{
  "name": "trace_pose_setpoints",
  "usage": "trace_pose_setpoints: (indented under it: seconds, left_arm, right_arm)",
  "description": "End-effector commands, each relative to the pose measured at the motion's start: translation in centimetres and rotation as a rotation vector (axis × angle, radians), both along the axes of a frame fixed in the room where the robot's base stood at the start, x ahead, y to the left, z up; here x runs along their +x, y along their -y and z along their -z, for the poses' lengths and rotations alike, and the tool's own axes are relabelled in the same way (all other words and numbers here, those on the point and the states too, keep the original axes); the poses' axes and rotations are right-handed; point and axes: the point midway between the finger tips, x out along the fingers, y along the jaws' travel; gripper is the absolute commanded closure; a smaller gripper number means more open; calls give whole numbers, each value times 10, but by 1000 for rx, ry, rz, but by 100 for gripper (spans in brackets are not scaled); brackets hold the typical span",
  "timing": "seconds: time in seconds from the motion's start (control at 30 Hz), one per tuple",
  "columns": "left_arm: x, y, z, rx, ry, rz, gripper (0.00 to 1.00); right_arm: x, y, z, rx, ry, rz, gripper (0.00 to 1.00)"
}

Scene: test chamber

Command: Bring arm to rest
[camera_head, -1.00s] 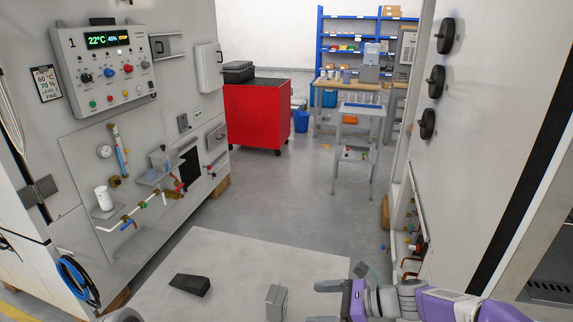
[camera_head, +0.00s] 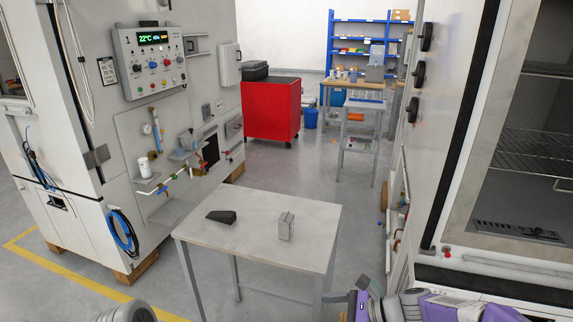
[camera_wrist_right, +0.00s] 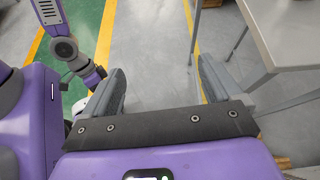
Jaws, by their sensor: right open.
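My right arm comes in at the bottom right of the head view, low beside the near right corner of the table (camera_head: 270,222). Its gripper is partly cut off there. In the right wrist view my right gripper (camera_wrist_right: 162,85) is open, its two dark fingers wide apart with only bare floor between them. Another purple arm of mine shows at the upper left of that view. A grey rounded part of mine shows at the bottom left of the head view. My left gripper cannot be made out.
A black wedge (camera_head: 221,216) and a small grey metal block (camera_head: 286,226) lie on the table. A control-panel cabinet (camera_head: 152,60) stands left, a red cart (camera_head: 270,110) behind, and an open chamber with wire shelves (camera_head: 535,150) right. Floor between is clear.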

Motion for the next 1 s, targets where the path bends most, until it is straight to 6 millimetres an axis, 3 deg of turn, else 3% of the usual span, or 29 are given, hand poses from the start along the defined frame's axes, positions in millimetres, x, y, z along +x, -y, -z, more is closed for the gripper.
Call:
trace_pose_setpoints:
  seconds: [0.17, 0.33, 0.5, 0.6, 0.8, 1.0]
  left_arm:
    - [2, 0, -4, 1, 3, 0, 47]
    - [1, 0, -9, 0, 2, 0, 47]
    - [1, 0, -18, 0, 2, -1, 47]
    - [1, 0, -23, 0, 2, -1, 47]
    - [1, 0, -29, 0, 2, -1, 47]
    - [1, 0, -30, 0, 2, -1, 47]
  right_arm:
    - [-18, 0, 60, -167, 9, -87, 8]
    - [-48, 5, 127, -369, 57, -243, 8]
    - [-103, 13, 209, -620, 206, -577, 8]
    - [-136, 14, 246, -725, 367, -818, 8]
    - [-175, 2, 277, -791, 685, -1141, 8]
    - [-186, -7, 282, -796, 822, -1235, 8]
